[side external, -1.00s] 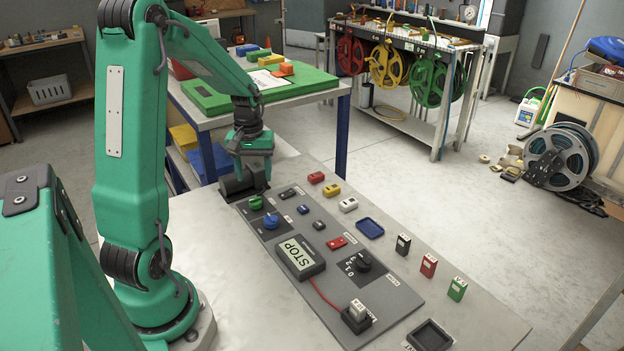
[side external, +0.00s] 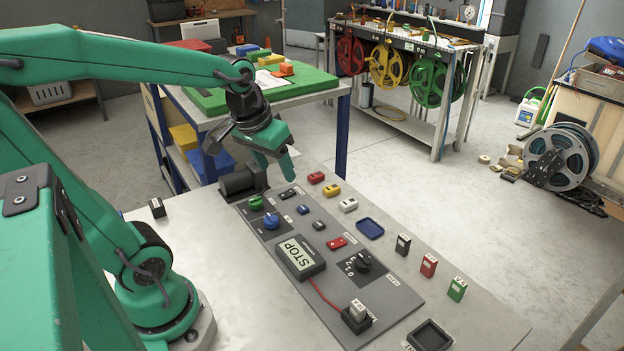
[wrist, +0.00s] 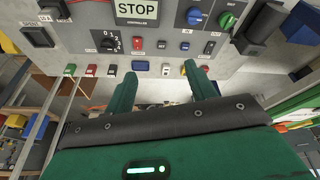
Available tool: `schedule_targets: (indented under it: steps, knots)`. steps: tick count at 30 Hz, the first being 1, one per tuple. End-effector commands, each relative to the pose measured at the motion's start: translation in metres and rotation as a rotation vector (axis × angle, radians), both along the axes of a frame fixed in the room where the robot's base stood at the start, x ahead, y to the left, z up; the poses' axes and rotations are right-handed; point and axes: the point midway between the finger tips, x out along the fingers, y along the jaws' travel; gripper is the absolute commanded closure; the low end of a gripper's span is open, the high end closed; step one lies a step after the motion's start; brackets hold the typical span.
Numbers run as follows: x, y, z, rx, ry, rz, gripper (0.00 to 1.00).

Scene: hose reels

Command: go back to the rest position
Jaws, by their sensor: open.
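My gripper (side external: 280,170) hangs in the air above the far end of the control panel, tilted with its fingers pointing down to the right. In the wrist view its two green fingers (wrist: 162,78) stand apart with nothing between them. The grey panel (side external: 395,296) lies on the pale bench below and carries a controller (side external: 300,257) reading STOP, a green knob (side external: 255,202), a blue knob (side external: 271,221) and a black numbered dial (side external: 363,261). The gripper appears clear of the panel.
A black cylinder (side external: 238,183) lies at the panel's far end. Small red, yellow and white blocks, a blue tray (side external: 370,228) and labelled black, red and green blocks stand along the right. A small black block (side external: 157,208) is on the bench's left. A green-topped table (side external: 205,103) stands behind.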

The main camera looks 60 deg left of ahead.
Motion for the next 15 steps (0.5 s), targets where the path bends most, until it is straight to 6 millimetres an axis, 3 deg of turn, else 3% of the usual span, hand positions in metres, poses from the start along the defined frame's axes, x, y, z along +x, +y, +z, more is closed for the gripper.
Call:
schedule_targets:
  steps: [6, 15]
  knots:
    - [-0.025, -0.034, 0.013, 0.031, -0.076, -0.157, 0.44]
    - [-0.050, -0.059, 0.019, 0.055, -0.144, -0.294, 0.44]
